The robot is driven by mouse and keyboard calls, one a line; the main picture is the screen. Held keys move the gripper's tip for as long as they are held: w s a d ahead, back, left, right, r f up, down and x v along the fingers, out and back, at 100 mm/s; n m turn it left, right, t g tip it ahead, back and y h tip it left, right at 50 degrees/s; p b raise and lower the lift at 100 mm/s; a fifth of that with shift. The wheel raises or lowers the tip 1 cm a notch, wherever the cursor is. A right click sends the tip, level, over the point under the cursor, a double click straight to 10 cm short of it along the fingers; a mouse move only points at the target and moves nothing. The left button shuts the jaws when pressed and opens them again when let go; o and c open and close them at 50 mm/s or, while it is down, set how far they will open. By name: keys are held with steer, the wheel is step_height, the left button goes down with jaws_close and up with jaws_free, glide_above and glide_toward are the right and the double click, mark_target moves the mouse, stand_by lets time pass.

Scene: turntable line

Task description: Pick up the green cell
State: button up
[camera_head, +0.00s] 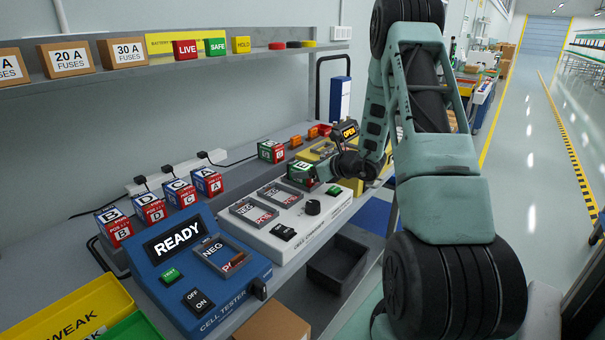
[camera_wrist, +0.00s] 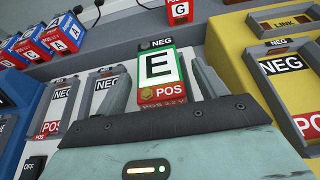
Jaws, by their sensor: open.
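The green cell (camera_wrist: 159,67), marked E with a red POS end, stands at the far end of the white device (camera_wrist: 48,136). It also shows in the head view (camera_head: 302,171), partly hidden by my gripper. My gripper (camera_wrist: 162,64) is open, with one finger on each side of the cell. In the head view my gripper (camera_head: 322,170) is low over the device's far end.
Two empty bays (camera_wrist: 98,88) lie left of the cell. A yellow device (camera_wrist: 255,48) stands close on the right. A cell marked G (camera_head: 271,151) is behind. Cells marked A, C, D and B (camera_head: 113,225) and a blue cell tester (camera_head: 175,247) are to the left.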

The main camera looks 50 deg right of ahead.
mark_target(302, 166)
steer(key=shift+x, duration=1.3)
steer(key=c, duration=1.5)
step_height(302, 166, up, 10)
steer(key=shift+r, duration=0.1)
